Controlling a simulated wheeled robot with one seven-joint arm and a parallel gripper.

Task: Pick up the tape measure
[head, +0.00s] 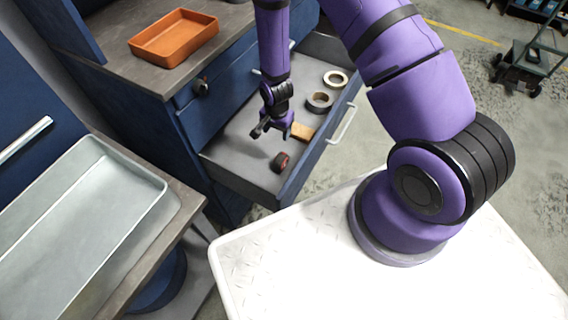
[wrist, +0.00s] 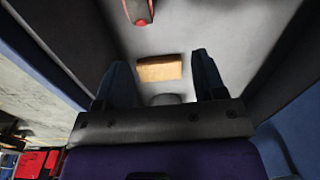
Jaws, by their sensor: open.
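The tape measure appears to be the small dark red and black object (head: 280,162) lying in the open drawer (head: 236,176), near its front left corner. It also shows as a dark shape with red edges (wrist: 138,10), cut off at the top of the wrist view. My gripper (head: 271,130) is open and empty, above the drawer and apart from the tape measure. In the wrist view its two fingers (wrist: 163,80) stand wide on either side of a tan block, with the tape measure beyond them.
The tan block (head: 301,131) lies in the drawer close to my gripper. A dark roll (head: 319,103) and a pale roll (head: 335,79) lie farther back. Drawer walls surround them. An orange tray (head: 174,38) sits on the cabinet top, and a grey metal tray (head: 52,262) stands at left.

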